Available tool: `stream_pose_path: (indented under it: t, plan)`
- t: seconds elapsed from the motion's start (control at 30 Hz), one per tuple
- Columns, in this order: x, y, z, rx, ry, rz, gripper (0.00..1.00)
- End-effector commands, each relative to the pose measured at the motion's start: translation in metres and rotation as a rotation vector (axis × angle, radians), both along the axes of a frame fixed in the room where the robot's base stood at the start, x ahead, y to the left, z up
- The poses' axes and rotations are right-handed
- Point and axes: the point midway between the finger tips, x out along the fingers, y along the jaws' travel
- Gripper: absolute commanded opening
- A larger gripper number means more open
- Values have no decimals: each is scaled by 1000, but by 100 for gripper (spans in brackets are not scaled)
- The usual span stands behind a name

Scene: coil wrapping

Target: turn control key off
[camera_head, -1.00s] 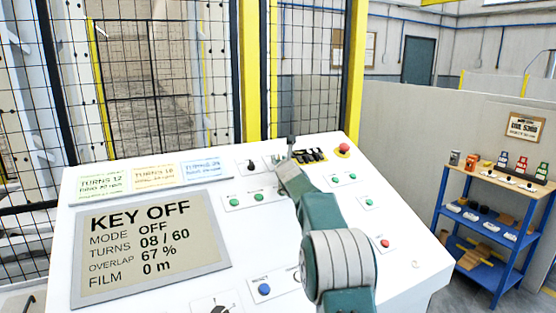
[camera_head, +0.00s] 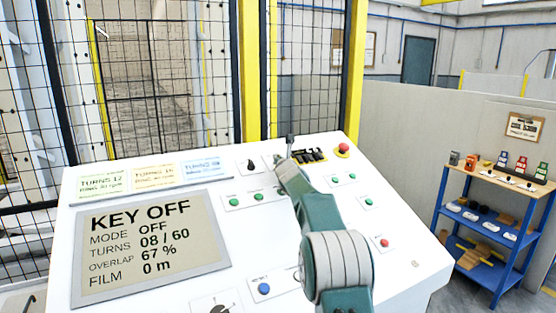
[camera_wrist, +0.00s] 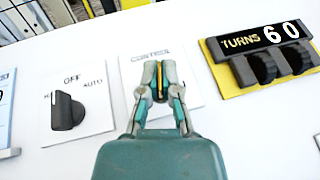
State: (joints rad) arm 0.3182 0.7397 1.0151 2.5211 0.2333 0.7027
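The white console's display (camera_head: 150,245) reads KEY OFF and MODE OFF, with turns 08 / 60. In the wrist view, my gripper (camera_wrist: 160,78) is over the CONTROL plate (camera_wrist: 136,70). Its fingers are close together on either side of a thin brass-coloured strip, the control key (camera_wrist: 160,94). They appear shut on it. The fingers hide most of the key and its lock, so its exact angle is hard to tell. In the head view, my gripper (camera_head: 290,145) is at the back of the panel, and my arm hides the key.
A black mode knob (camera_wrist: 67,112) sits left of the CONTROL plate. A yellow-edged TURNS counter (camera_wrist: 262,60) reading 60 is close on the right. A red stop button (camera_head: 343,149) is at the panel's back right. A mesh fence (camera_head: 150,90) stands behind the console.

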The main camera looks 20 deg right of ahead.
Motion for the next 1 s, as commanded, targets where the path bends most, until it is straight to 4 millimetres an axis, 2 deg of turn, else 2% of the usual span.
stream_pose_path:
  t: [0.7, 1.0]
  plan:
    - [-1, 0, 4, -96, -6, 212, 0]
    - [-2, 1, 2, -102, -1, 230, 0]
